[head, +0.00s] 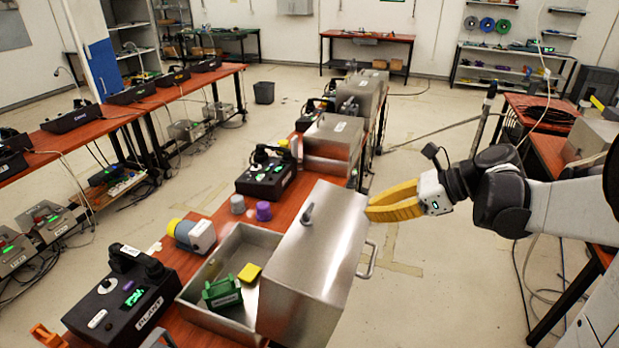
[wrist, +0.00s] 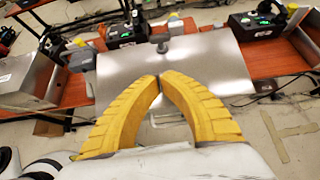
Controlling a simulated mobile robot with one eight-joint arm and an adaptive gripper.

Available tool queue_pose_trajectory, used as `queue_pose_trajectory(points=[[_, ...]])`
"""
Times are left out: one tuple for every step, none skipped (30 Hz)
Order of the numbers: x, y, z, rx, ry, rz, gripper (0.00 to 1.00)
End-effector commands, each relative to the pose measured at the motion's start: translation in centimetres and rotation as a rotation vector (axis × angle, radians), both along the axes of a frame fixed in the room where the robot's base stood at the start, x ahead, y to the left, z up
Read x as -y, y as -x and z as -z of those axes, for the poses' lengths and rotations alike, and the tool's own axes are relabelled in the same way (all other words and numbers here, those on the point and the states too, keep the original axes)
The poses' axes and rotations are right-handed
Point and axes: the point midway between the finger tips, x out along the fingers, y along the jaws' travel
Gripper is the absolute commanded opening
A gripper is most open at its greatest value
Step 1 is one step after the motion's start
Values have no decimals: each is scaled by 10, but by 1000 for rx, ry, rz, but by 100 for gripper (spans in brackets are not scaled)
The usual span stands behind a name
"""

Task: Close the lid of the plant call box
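The plant call box is an open metal box (head: 218,270) on the red-brown bench, beside a black desk phone (head: 125,295) labelled PLANT. Its brushed-metal lid (head: 318,262) stands raised and tilted on the box's right side, with a bar handle (head: 368,260) on its right edge. The lid (wrist: 205,72) also fills the middle of the wrist view. My gripper (head: 370,208) has yellow fingers and is at the right of the lid, close to its upper right edge. In the wrist view the fingertips (wrist: 160,78) meet with nothing seen between them; contact with the lid cannot be told.
Inside the box lie a green block (head: 222,293) and a yellow block (head: 249,272). Another black phone (head: 266,175) and closed metal boxes (head: 333,145) stand farther along the bench. Floor right of the bench is mostly open.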

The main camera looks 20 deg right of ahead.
Motion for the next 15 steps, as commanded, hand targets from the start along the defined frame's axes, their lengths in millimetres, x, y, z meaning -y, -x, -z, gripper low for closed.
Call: queue_pose_trajectory(points=[[-4, -2, 4, 0, 0, -2, 0], [-7, -4, 7, 0, 0, -4, 0], [-11, -7, 11, 0, 0, -5, 0], [-14, -9, 14, 0, 1, -5, 0], [-18, -12, 18, 0, 1, -6, 0], [-24, -16, 23, 0, 1, -6, 0], [-28, -19, 27, 1, 2, -8, 0], [-33, -22, 30, 1, 3, -7, 0], [-39, -26, 36, 0, 2, -7, 0], [-43, -30, 40, 1, 3, -7, 0], [-48, -33, 43, 1, 3, -7, 0], [-54, -37, 48, 1, 3, -8, 0], [-58, -40, 52, 1, 3, -6, 0], [-62, -43, 55, 1, 3, -7, 0], [-67, -46, 59, 1, 3, -7, 0]])
